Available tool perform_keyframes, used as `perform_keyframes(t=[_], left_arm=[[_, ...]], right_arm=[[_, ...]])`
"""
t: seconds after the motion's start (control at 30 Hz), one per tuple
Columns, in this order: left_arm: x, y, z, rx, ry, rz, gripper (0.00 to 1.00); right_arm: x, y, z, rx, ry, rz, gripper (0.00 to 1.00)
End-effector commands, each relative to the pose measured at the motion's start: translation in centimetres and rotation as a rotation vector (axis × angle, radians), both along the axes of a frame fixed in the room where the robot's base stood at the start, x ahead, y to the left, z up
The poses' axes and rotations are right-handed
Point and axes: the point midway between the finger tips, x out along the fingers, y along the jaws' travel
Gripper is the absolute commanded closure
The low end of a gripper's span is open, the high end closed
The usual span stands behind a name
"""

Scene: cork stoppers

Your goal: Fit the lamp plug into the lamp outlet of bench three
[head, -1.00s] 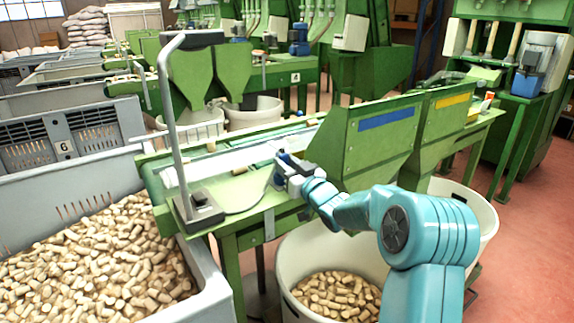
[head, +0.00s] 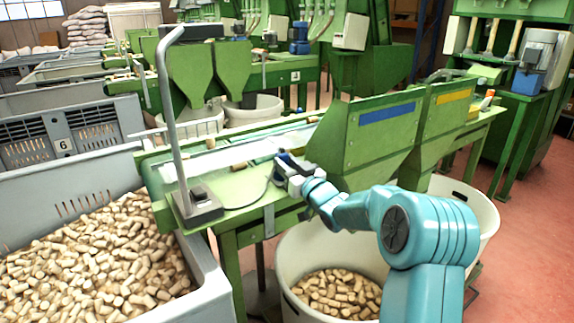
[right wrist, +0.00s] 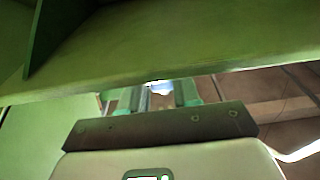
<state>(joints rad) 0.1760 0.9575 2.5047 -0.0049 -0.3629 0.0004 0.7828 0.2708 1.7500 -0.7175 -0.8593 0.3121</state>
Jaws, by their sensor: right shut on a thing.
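The lamp (head: 170,110) stands at the left end of the near green bench (head: 228,222), with a grey bent post and a dark base box (head: 197,208). A thin dark cord (head: 250,203) runs from the base across the bench edge to my right gripper (head: 284,166). My right gripper is shut on the lamp plug, at the bench's front edge beside the green hopper. The plug is mostly hidden by the fingers. In the right wrist view the fingers (right wrist: 158,95) lie close under a green ledge, a small pale piece between them. I cannot make out the outlet. My left gripper is out of view.
The green hopper (head: 365,145) with a blue strip stands just right of the gripper. A white bin (head: 290,255) with corks is below. A grey crate (head: 215,285) full of corks stands at left. Open red floor (head: 515,250) lies at right.

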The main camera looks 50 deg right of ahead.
Motion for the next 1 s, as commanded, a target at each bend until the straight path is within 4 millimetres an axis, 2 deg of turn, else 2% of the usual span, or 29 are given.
perform_keyframes(t=[0.13, 0.17, 0.23, 0.53, 0.67, 0.77, 1.0], left_arm=[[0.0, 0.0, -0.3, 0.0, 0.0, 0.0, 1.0], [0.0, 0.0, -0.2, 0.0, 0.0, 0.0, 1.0], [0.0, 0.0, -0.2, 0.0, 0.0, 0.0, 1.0], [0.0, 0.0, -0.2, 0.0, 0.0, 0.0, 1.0], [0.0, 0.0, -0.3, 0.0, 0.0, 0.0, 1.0], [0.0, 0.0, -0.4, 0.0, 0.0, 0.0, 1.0], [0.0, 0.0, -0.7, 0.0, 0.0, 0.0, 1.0]], right_arm=[[0.0, 0.0, -0.3, 0.0, -0.001, 0.0, 1.0], [0.0, 0.0, -0.2, -0.001, -0.002, 0.0, 0.62], [0.0, 0.0, -0.1, -0.001, -0.002, 0.0, 0.4], [-0.1, 0.0, -0.2, 0.0, 0.0, 0.0, 0.39], [-1.2, 0.3, -0.4, -0.001, 0.001, -0.001, 0.39], [-3.1, 0.9, -0.7, 0.0, 0.001, -0.003, 0.39], [-9.3, 2.8, -1.5, -0.001, 0.0, -0.005, 0.39]])
